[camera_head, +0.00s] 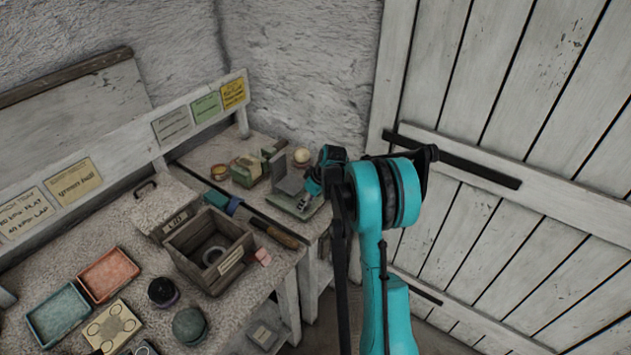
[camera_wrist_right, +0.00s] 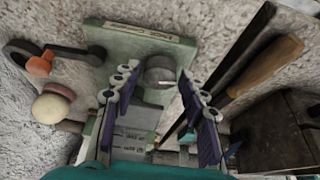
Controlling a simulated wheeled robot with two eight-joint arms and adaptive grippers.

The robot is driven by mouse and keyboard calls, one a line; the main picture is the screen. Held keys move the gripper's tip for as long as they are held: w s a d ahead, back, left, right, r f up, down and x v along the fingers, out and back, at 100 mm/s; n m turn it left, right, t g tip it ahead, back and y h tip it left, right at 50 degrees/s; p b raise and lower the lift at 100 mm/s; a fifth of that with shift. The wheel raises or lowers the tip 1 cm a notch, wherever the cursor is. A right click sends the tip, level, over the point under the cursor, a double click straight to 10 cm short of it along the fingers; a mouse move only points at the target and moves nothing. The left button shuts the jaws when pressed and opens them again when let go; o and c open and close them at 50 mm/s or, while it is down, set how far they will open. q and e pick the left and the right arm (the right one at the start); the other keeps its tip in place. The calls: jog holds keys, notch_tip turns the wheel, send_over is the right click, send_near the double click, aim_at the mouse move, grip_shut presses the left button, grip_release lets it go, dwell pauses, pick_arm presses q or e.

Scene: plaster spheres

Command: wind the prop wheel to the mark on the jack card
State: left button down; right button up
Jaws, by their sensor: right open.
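The prop stand is a pale green base (camera_wrist_right: 125,45) with a label strip along one edge. In the head view its base (camera_head: 300,208) sits near the right end of the bench. A grey round piece (camera_wrist_right: 160,70), which looks like the prop wheel, stands on the base. My right gripper (camera_wrist_right: 155,85) is open, with its fingers on either side of this piece. I cannot tell whether they touch it. In the head view my right gripper (camera_head: 313,188) partly hides the stand. I cannot tell which of the wall cards is the jack card. My left gripper is not in view.
A cream ball (camera_wrist_right: 48,108) on a reddish base and a black crank with an orange knob (camera_wrist_right: 40,66) lie close beside the stand. A wooden-handled tool (camera_wrist_right: 265,68) lies on the other side. An open wooden box (camera_head: 210,250) and several trays fill the bench leftward.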

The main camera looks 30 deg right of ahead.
jog(key=n+y, duration=0.1)
jog(key=n, duration=0.1)
jog(key=n+g+p, duration=0.1)
jog(key=n, duration=0.2)
jog(key=shift+w+d+n+y, duration=0.2)
jog(key=shift+n+y, duration=0.1)
jog(key=shift+y, duration=0.1)
jog(key=n+g, duration=0.1)
jog(key=n, duration=0.1)
jog(key=n+p, duration=0.1)
jog(key=n, duration=0.1)
jog(key=shift+w+n+g+y, duration=0.15)
jog(key=shift+n+g+y, duration=0.15)
jog(key=shift+g+y, duration=0.1)
jog(key=p+v, duration=0.1)
jog(key=v, duration=0.6)
jog(key=shift+r, duration=0.4)
jog(key=shift+d, duration=0.15)
